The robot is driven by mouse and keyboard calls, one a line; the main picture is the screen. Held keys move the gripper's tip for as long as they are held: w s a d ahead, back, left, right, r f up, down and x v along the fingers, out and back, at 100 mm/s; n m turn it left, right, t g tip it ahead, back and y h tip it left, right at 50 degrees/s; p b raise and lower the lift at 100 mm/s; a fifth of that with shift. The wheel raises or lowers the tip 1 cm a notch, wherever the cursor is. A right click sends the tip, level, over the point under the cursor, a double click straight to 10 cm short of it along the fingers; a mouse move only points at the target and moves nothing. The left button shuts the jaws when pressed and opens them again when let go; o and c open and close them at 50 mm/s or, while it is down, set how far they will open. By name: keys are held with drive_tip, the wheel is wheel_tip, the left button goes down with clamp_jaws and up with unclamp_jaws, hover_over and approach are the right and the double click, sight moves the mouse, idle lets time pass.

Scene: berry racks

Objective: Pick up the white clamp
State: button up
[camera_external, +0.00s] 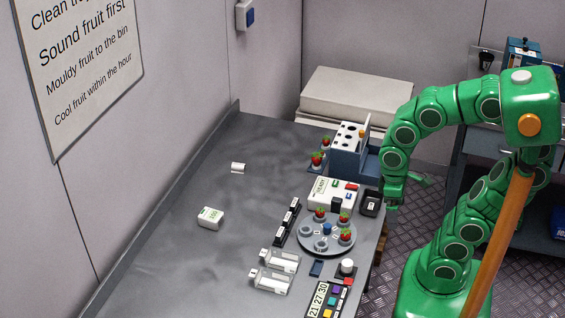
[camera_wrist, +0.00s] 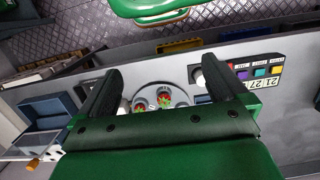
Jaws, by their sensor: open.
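A small white piece (camera_external: 238,168) lies alone on the grey bench toward the back left; it may be the white clamp, but it is too small to be sure. My gripper (camera_external: 406,192) is at the right edge of the bench, well to the right of that piece. In the wrist view my gripper (camera_wrist: 162,66) has its two dark fingers spread apart with nothing between them. The white piece cannot be made out in the wrist view.
A round plate with strawberries (camera_external: 326,246), a white device (camera_external: 322,190), a blue rack (camera_external: 345,160) and clear trays (camera_external: 270,281) crowd the right side. The left of the bench is mostly clear.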

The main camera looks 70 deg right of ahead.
drive_tip(key=shift+s+f, duration=0.2)
drive_tip(key=shift+s, duration=0.4)
drive_tip(key=c, duration=0.4)
drive_tip(key=w+d+n+h, duration=0.3)
drive_tip(key=w+d, duration=0.3)
drive_tip(key=w, duration=0.3)
drive_tip(key=w+d+n+h, duration=0.25)
drive_tip(key=w+d, duration=0.25)
drive_tip(key=w, duration=0.5)
drive_tip(key=n+t+h, duration=0.1)
drive_tip(key=n+h, duration=0.5)
drive_tip(key=n, duration=0.3)
approach(238, 165)
drive_tip(key=s+d+r, duration=0.2)
drive_tip(key=s+r, duration=0.4)
drive_tip(key=s, duration=0.7)
drive_tip(key=w+f+n+t, duration=0.1)
drive_tip(key=w+f, duration=0.1)
drive_tip(key=w, duration=0.1)
drive_tip(key=w+f+n+h, duration=0.1)
drive_tip(key=w+f+n, duration=0.1)
drive_tip(key=w+f, duration=0.1)
drive_tip(key=w+a+f+n+t, duration=0.1)
drive_tip(key=w+f+n, duration=0.1)
drive_tip(key=w, duration=0.3)
drive_tip(key=shift+f+t+h, duration=0.3)
drive_tip(key=shift+f+h, duration=0.05)
drive_tip(key=shift+f, duration=0.4)
drive_tip(key=shift+w+x, duration=0.2)
drive_tip(key=shift+x, duration=3.75)
